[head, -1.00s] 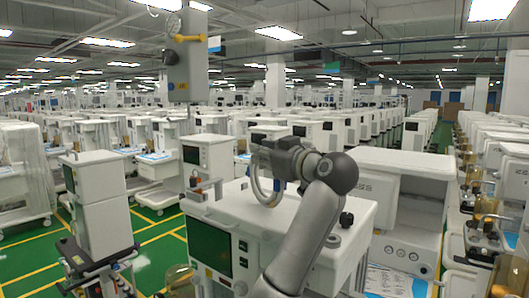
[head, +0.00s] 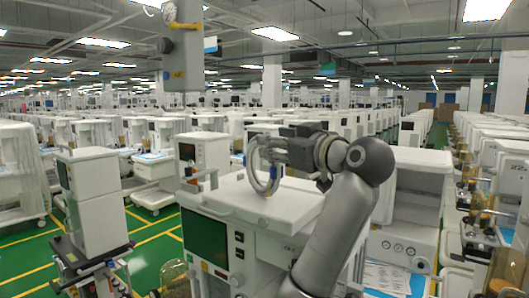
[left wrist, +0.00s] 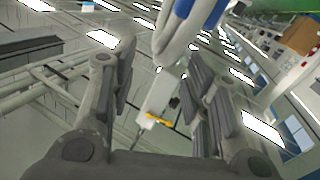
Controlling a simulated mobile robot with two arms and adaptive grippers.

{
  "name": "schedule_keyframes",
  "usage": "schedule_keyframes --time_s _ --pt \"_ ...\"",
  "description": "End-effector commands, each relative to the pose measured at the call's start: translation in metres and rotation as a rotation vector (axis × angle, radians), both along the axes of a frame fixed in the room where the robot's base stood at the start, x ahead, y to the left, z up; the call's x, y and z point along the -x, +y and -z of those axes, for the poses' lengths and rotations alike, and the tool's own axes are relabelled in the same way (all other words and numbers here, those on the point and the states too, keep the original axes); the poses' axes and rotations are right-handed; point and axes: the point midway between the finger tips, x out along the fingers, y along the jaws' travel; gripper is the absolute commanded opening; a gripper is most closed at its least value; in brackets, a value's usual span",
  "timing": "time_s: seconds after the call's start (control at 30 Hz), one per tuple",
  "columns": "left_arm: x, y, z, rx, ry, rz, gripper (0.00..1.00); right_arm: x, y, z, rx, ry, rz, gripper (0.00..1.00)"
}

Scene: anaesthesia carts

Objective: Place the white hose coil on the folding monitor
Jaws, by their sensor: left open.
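The white hose coil (head: 261,168) is a pale upright ring at the tips of my left gripper (head: 268,147), above the flat top of the near white cart. In the left wrist view the fingers of my left gripper (left wrist: 160,95) stand apart. A white and blue curved tube (left wrist: 188,28), which looks like part of the coil, shows beyond the fingertips. I cannot tell whether the fingers touch it. I cannot tell for sure which unit is the folding monitor; a dark screen (head: 204,239) is on the near cart's front. My right gripper is out of view.
The near cart's top (head: 290,203) is mostly bare. A tall white unit (head: 98,200) stands to the left on a dark base. An open white cart (head: 410,215) stands to the right.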

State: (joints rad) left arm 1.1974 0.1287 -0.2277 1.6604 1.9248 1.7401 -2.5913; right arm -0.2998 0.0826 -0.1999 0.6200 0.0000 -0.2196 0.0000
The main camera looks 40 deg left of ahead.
Motion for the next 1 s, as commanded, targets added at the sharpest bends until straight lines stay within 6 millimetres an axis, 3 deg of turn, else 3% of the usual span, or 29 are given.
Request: schedule_keyframes --time_s 0.1,0.3,1.0 --pt "0.005 -0.024 0.004 0.001 -0.002 0.004 0.44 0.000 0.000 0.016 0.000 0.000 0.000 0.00" --pt "0.011 -0.046 0.001 0.001 0.000 0.001 0.44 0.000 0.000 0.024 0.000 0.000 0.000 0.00" --pt "0.013 -0.051 -0.001 -0.001 0.000 -0.001 0.44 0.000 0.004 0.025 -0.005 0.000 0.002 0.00"
